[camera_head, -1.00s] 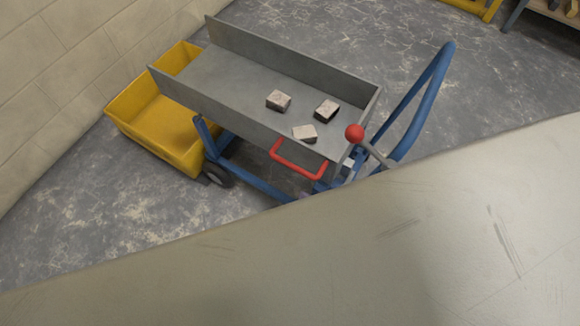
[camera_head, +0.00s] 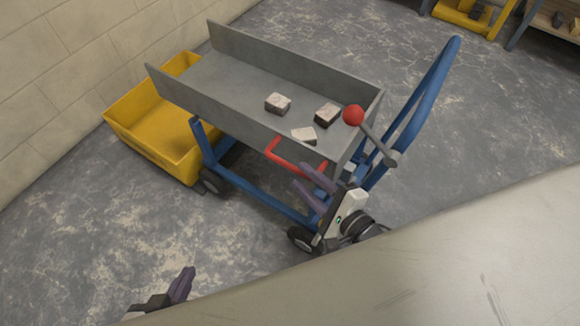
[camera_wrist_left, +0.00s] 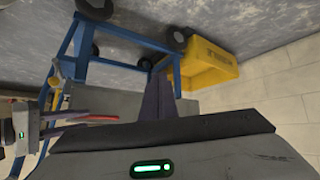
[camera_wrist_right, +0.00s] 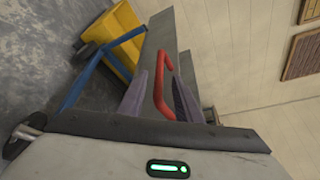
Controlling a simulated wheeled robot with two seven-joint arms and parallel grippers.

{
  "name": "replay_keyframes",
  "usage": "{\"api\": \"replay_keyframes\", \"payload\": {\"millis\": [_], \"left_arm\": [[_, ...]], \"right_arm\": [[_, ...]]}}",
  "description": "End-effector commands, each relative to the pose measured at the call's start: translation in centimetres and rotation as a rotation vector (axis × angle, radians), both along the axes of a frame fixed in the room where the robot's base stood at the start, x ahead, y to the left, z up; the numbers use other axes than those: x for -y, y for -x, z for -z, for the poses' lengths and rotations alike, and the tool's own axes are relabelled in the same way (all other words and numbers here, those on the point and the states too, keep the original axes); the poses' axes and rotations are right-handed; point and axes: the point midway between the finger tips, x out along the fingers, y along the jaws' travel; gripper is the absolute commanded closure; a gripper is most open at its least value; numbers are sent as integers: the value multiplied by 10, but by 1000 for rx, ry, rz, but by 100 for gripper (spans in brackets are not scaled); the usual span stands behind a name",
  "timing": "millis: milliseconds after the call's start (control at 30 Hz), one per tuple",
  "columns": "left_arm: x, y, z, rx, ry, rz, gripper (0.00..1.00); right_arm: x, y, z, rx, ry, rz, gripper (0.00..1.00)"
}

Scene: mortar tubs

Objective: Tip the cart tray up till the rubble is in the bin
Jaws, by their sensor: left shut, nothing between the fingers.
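The grey cart tray (camera_head: 230,95) lies about level on a blue cart frame (camera_head: 262,195). Several pieces of rubble (camera_head: 278,103) lie on it towards its handle end. The yellow bin (camera_head: 150,160) stands on the floor under the tray's other end. A red handle (camera_head: 283,160) sticks out from the tray's near side. My right gripper (camera_head: 299,174) is open just beside it; in the right wrist view the handle (camera_wrist_right: 163,75) shows between the fingers (camera_wrist_right: 160,90). My left gripper (camera_head: 190,272) is shut and empty, low at the lower left, apart from the cart.
A lever with a red knob (camera_head: 354,115) stands at the cart's handle end beside the blue push bar (camera_head: 425,95). A block wall (camera_head: 60,80) runs along the left behind the bin. A pale surface (camera_head: 450,270) covers the lower right. Floor in front of the cart is clear.

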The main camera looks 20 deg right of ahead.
Motion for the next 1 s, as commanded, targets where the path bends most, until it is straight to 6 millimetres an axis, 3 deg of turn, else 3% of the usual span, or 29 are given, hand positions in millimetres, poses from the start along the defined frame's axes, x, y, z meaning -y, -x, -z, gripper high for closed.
{"api": "replay_keyframes", "payload": {"millis": [100,300,733,933,1000], "left_arm": [[1,0,6,1,6,-3,100],[2,1,6,9,16,-7,100],[3,4,6,6,22,-9,100],[3,4,7,6,22,-10,100],[3,3,7,6,23,-11,100]], "right_arm": [[-8,-24,7,3,0,1,69],[-17,-50,13,1,1,0,69],[-20,-60,14,-2,3,-1,69],[-20,-60,15,-2,3,-1,100],[-20,-60,15,-2,3,-1,100]]}}
